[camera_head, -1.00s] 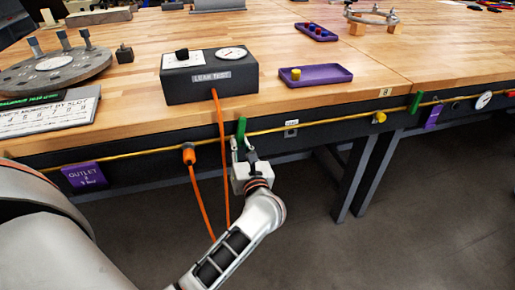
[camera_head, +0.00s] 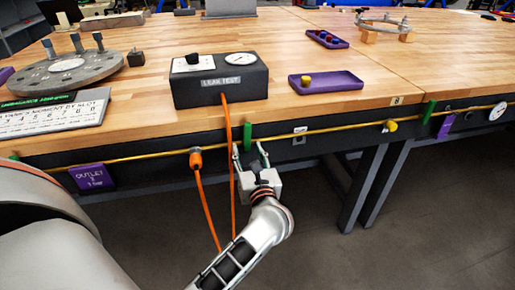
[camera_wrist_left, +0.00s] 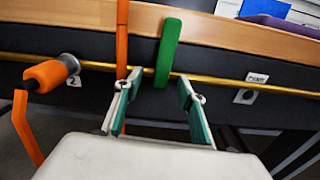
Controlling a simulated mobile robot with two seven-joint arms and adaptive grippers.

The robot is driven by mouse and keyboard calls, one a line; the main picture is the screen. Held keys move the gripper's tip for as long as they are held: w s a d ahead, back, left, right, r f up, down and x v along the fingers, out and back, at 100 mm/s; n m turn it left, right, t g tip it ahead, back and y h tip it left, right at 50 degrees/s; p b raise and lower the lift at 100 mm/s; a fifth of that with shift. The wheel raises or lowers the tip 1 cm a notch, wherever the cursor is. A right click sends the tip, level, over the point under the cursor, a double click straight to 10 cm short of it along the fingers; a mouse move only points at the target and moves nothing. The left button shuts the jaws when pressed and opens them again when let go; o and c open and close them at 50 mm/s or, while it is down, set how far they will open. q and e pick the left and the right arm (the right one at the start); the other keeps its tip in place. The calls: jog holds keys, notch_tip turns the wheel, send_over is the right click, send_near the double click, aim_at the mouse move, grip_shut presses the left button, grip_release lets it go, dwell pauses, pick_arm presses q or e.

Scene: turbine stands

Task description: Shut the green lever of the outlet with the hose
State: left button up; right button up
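The green lever (camera_head: 248,135) stands upright across the brass pipe (camera_head: 322,131) on the bench's front edge. In the left wrist view, the lever (camera_wrist_left: 168,48) leans slightly and lies ahead of the gap between the fingers. The orange hose connector (camera_head: 196,159) sits on the outlet left of the lever; it also shows in the wrist view (camera_wrist_left: 46,76). The orange hose (camera_head: 228,150) hangs between the lever and the connector, close to the left finger in the picture. My left gripper (camera_head: 250,148) is open and empty, just below the lever. My right gripper is out of view.
The black leak test box (camera_head: 220,80) stands on the bench above the lever. A purple outlet sign (camera_head: 92,176) hangs at left. A yellow knob (camera_head: 391,126) and another green lever (camera_head: 429,111) are farther right. Free floor lies below right.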

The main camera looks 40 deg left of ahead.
aim_at(247, 149)
pick_arm(q)
jog(key=shift+v, duration=1.95)
jog(key=shift+s+d, duration=0.15)
jog(key=shift+d, duration=0.1)
jog(key=shift+r, duration=0.15)
